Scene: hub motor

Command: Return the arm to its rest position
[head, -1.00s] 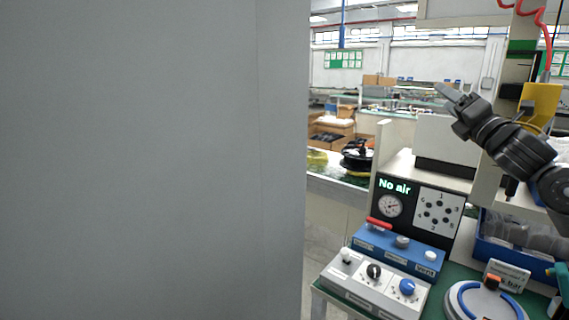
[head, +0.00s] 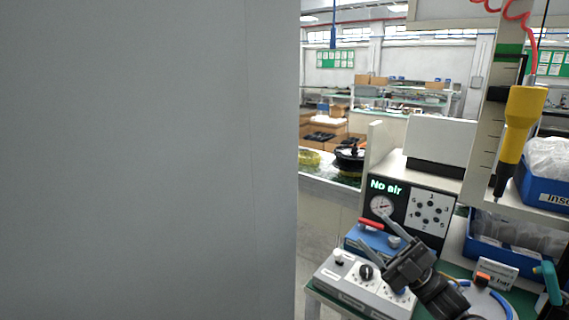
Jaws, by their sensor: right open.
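My right gripper (head: 372,231) shows in the head view at the lower right, with its arm coming in from the bottom edge. Its two fingers are spread and empty, pointing up and to the left. It is in front of the blue valve block (head: 366,240) and the grey control box (head: 347,277), hiding part of both. Whether it touches them I cannot tell. My left gripper is not in view.
A large grey panel (head: 150,160) fills the left half. A "No air" gauge panel (head: 408,208) stands behind the gripper. A yellow tool (head: 522,122) hangs at the right. Blue bins (head: 500,236) and a small sign (head: 497,269) are at the right.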

